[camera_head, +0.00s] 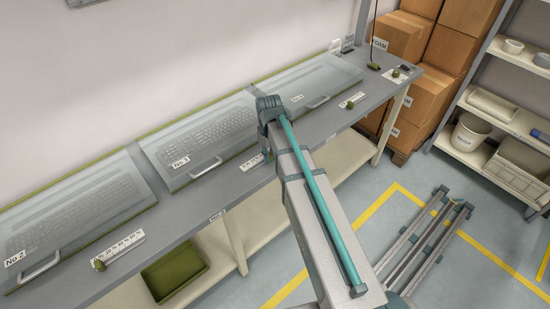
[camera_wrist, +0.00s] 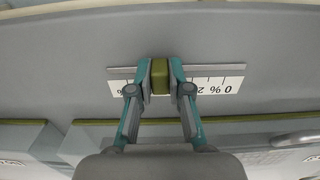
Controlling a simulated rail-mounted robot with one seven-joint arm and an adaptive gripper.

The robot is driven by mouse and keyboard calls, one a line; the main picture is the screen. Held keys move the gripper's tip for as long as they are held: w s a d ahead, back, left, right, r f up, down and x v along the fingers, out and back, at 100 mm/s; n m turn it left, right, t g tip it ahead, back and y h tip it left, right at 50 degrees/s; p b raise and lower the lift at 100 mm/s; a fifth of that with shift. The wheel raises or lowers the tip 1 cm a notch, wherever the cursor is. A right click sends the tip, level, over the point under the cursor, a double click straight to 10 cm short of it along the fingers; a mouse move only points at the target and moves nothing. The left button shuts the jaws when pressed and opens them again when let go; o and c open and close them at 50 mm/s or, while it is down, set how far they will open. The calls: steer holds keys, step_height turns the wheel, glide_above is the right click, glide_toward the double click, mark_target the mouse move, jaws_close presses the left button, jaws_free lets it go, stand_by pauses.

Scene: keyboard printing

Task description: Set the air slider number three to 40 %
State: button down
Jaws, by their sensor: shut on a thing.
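In the wrist view a green slider knob (camera_wrist: 160,77) stands between the two teal fingers of my gripper (camera_wrist: 161,79), which is shut on it. The knob sits on a white scale strip (camera_wrist: 215,85), seen upside down, with 0 % at its right end. The knob is left of a partly covered figure beginning with 2. The fingers hide the scale marks beside the knob, so its exact value cannot be read. In the head view my arm covers most of this slider; part of its scale (camera_head: 251,162) shows beside the arm, near a panel whose label (camera_head: 181,162) looks like No 3.
Other sliders sit along the grey desk: one at the left (camera_head: 100,264), one at the right (camera_head: 350,104) and one at the far right (camera_head: 396,74). Clear covers with handles (camera_head: 204,168) lie over keyboards behind them. Boxes (camera_head: 404,38) and a shelf (camera_head: 466,145) stand at the right.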

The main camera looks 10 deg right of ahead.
mark_target(270, 154)
steer(key=shift+d, duration=0.15)
steer(key=c, duration=1.1)
jaws_free()
steer(key=shift+r, duration=0.1)
step_height(270, 154, up, 12)
steer(key=shift+f, duration=0.1)
